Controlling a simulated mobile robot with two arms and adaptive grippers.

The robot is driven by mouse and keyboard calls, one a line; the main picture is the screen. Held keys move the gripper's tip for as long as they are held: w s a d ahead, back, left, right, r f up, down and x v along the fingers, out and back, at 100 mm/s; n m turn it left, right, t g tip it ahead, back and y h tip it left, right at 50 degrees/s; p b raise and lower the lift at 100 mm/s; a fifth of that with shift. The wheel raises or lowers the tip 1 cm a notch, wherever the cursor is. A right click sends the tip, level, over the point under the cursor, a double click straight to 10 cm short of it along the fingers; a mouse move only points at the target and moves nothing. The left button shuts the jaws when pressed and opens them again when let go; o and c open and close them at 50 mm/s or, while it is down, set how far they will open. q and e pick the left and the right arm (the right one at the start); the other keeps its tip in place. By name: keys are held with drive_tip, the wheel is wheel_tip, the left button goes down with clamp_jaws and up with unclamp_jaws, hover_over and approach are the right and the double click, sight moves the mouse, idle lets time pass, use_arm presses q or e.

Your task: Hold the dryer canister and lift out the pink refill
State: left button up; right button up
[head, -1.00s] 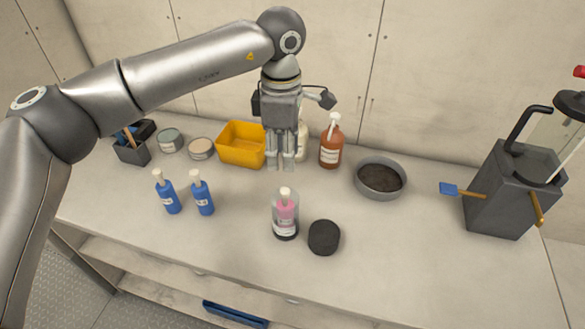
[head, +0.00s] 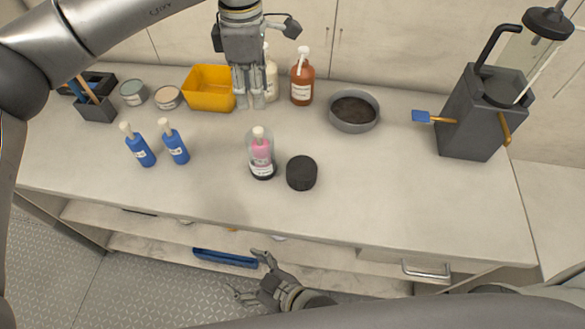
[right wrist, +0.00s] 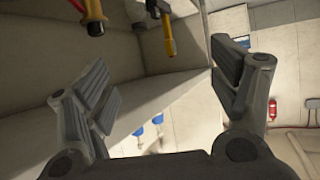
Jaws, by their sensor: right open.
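The clear dryer canister (head: 261,172) stands upright on the counter in the head view, with a dark base. The pink refill (head: 262,152) is inside it, its pale top at the canister's mouth. A round black lid-like piece (head: 301,173) lies just right of it. My left gripper (head: 250,106) points down over the back of the counter, behind the canister and apart from it; its fingers look spread and empty. My right gripper (head: 246,274) is open and empty, low in front of the counter. Its spread fingers also show in the right wrist view (right wrist: 165,100).
Two blue bottles (head: 139,149) stand left of the canister. A yellow bin (head: 208,91), an amber pump bottle (head: 301,82) and a grey bowl (head: 354,127) line the back. A dark grey machine (head: 474,120) stands at right. The front counter is clear.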

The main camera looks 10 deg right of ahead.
drive_tip(key=w+a+r+m+t+y, duration=0.1)
drive_tip(key=w+a+r+t+y, duration=0.15)
drive_tip(key=r, duration=0.75)
drive_tip(key=m+t+h, duration=0.1)
drive_tip(key=m+t, duration=0.1)
drive_tip(key=t, duration=0.2)
approach(259, 143)
drive_tip(key=shift+n, duration=0.3)
drive_tip(key=x, duration=0.3)
drive_tip(key=f+x, duration=0.1)
drive_tip(key=x, duration=0.6)
drive_tip(key=shift+w+f, duration=0.15)
drive_tip(key=shift+w, duration=0.3)
drive_tip(key=shift+c, duration=0.3)
drive_tip(key=c, duration=1.3)
drive_tip(key=shift+o, duration=0.2)
